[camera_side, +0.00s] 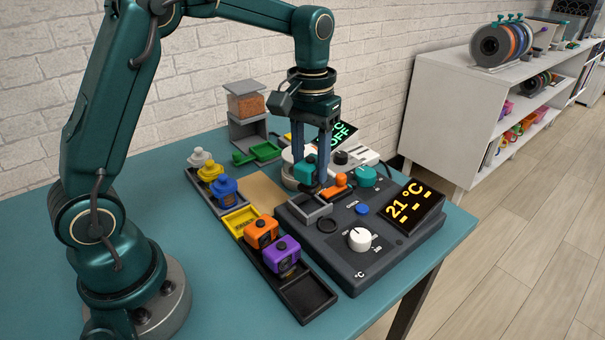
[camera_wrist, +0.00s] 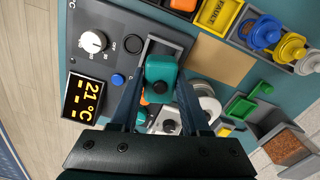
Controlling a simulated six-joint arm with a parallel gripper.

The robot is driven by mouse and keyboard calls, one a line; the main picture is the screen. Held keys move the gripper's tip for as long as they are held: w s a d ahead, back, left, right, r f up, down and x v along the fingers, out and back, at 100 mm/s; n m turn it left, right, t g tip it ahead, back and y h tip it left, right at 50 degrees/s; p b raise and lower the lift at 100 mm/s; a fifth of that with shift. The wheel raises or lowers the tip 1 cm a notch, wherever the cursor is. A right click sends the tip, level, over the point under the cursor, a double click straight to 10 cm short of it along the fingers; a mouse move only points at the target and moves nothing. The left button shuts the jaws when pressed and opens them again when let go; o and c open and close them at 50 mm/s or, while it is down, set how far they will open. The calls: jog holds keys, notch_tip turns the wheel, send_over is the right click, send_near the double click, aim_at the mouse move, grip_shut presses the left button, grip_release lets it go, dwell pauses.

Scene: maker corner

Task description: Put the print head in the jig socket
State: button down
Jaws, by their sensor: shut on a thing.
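The print head is a teal block with a dark button or nozzle. My gripper (camera_side: 318,182) is shut on the teal print head (camera_side: 304,170), which hangs at the fingertips over the station. The print head also shows between the fingers in the wrist view (camera_wrist: 160,70).
The dark station (camera_side: 345,255) has a white knob (camera_side: 360,239) and a lit display (camera_side: 410,204). A black tray (camera_side: 310,298) beside it holds orange (camera_side: 261,232) and purple (camera_side: 282,255) heads. A yellow FAULT bin (camera_side: 240,221) and a grey rack with several coloured parts stand left.

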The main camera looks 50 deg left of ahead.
aim_at(310, 186)
jog(key=shift+f, duration=2.05)
jog(key=shift+f, duration=0.45)
jog(key=shift+c, duration=1.5)
grip_release()
jog(key=shift+r, duration=3.5)
